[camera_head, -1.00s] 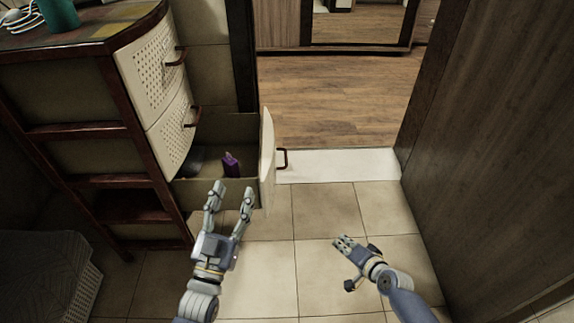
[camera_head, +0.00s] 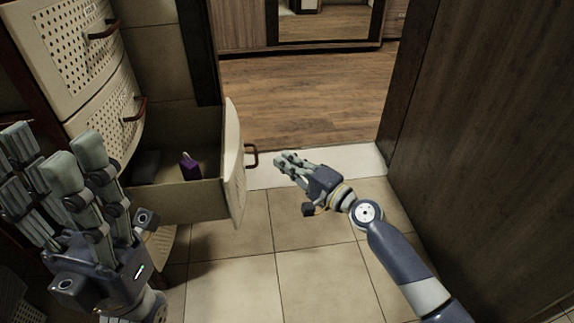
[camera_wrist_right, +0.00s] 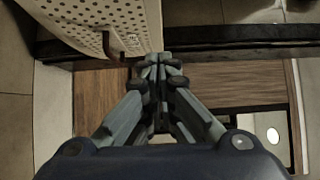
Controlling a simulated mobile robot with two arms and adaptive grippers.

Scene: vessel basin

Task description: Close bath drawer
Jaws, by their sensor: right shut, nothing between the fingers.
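The bath drawer (camera_head: 233,165) is pulled out from the cabinet at left, with its pale front panel facing right. Its dark red-brown handle (camera_head: 251,155) sticks out to the right. My right gripper (camera_head: 285,160) is shut and empty, just right of the handle and apart from it in the head view. In the right wrist view, my right gripper (camera_wrist_right: 157,62) has its fingertips together beside the perforated drawer front (camera_wrist_right: 90,22), with the handle (camera_wrist_right: 118,50) to their left. My left gripper (camera_head: 45,160) is open and empty, large in the foreground at left, before the cabinet.
A purple item (camera_head: 189,166) lies inside the drawer. Two closed perforated drawers (camera_head: 68,50) sit above it. A dark wooden door or panel (camera_head: 480,150) bounds the right side. The tiled floor (camera_head: 235,285) between is clear. A doorway opens onto wooden flooring (camera_head: 305,95).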

